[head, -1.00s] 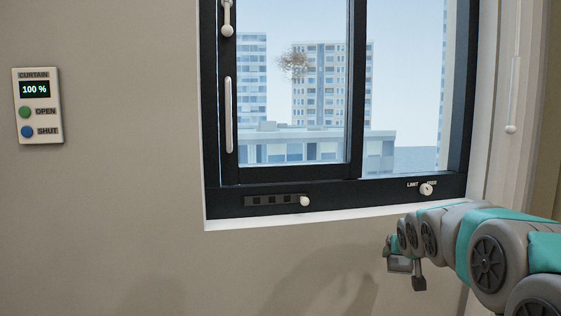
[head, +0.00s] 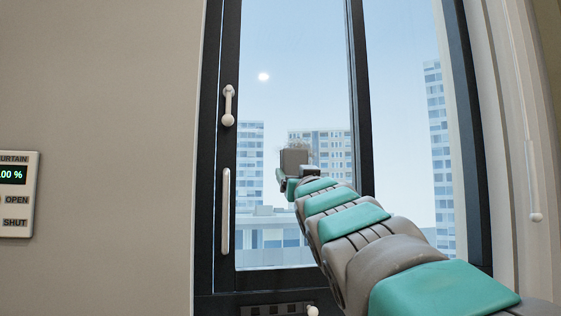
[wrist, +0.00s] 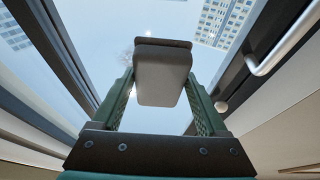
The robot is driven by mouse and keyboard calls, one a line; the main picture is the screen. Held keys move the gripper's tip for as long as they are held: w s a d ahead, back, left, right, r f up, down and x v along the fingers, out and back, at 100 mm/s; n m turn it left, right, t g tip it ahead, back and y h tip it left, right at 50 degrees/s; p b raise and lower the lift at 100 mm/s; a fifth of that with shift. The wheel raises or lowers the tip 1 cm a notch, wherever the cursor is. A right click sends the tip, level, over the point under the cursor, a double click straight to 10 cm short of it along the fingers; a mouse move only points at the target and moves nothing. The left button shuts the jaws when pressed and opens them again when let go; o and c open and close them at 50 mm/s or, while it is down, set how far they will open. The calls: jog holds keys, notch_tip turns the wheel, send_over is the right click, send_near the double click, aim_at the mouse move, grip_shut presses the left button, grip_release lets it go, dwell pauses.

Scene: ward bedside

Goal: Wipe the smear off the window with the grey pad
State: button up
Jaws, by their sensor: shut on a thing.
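The grey pad (head: 294,160) is held up in front of the window (head: 300,105) in the head view. My gripper (head: 297,174) is shut on it. In the wrist view the pad (wrist: 162,78) sits between the two green fingers of my gripper (wrist: 160,88), its flat face towards the glass. The brownish smear (head: 300,147) shows just above the pad's top edge; the pad hides most of it. A faint trace of the smear (wrist: 126,58) shows left of the pad in the wrist view. I cannot tell whether the pad touches the glass.
A white window handle (head: 228,105) and a long white pull bar (head: 225,210) stand on the dark frame left of the pane. A curtain control panel (head: 17,195) is on the left wall. A cord (head: 530,170) hangs at the right. The pane above the pad is clear.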

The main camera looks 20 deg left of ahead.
aim_at(283, 157)
jog(key=shift+n+y, duration=0.3)
jog(key=shift+y, duration=0.2)
jog(key=s+a+r, duration=0.1)
jog(key=r, duration=0.1)
jog(key=s+a+r, duration=0.1)
jog(key=shift+s+a+r, duration=0.2)
jog(key=shift+r, duration=0.15)
jog(key=shift+w+a+p, duration=0.1)
jog(key=shift+w+a, duration=0.4)
jog(key=shift+w, duration=0.35)
jog(key=shift+w+a+p, duration=0.15)
jog(key=shift+w+a, duration=0.35)
jog(key=shift+w, duration=0.35)
jog(key=shift+w+a+p, duration=0.1)
jog(key=shift+w+a, duration=0.4)
jog(key=shift+w, duration=0.35)
jog(key=shift+w+a, duration=0.55)
jog(key=shift+w, duration=0.25)
